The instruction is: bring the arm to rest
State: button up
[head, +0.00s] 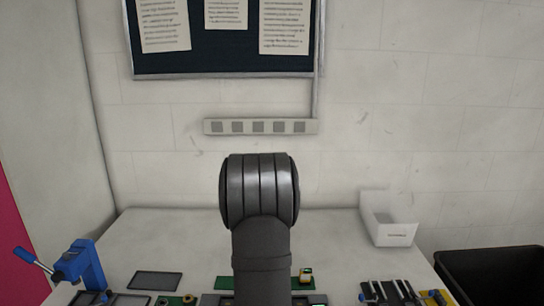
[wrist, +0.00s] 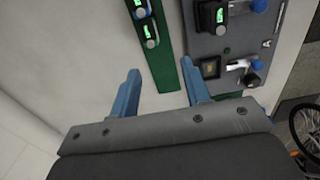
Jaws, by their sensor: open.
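My arm (head: 260,240) rises in the middle of the head view, and my gripper is not visible there. In the wrist view my gripper (wrist: 160,85) shows two blue fingers set wide apart, with nothing held between them. A green strip (wrist: 166,65) with small black devices and lit green displays lies on the pale tabletop beyond the fingers, its near end close to the right finger. How far the fingertips are above it I cannot tell.
A grey panel (wrist: 230,45) with devices lies right of the strip. In the head view, a blue hand-lever tool (head: 80,265) stands left, a dark flat tray (head: 155,281) near it. A white bin (head: 388,232) stands back right, a black crate (head: 490,275) beyond the table's right edge.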

jog(key=s+a+f, duration=0.2)
jog(key=s+a, duration=0.1)
jog(key=s+a+f, duration=0.2)
jog(key=s+a, duration=0.1)
jog(key=s+a+f, duration=0.2)
jog(key=s+a, duration=0.1)
jog(key=shift+a, duration=0.1)
jog(key=shift+w+f, duration=0.1)
jog(key=shift+f, duration=0.55)
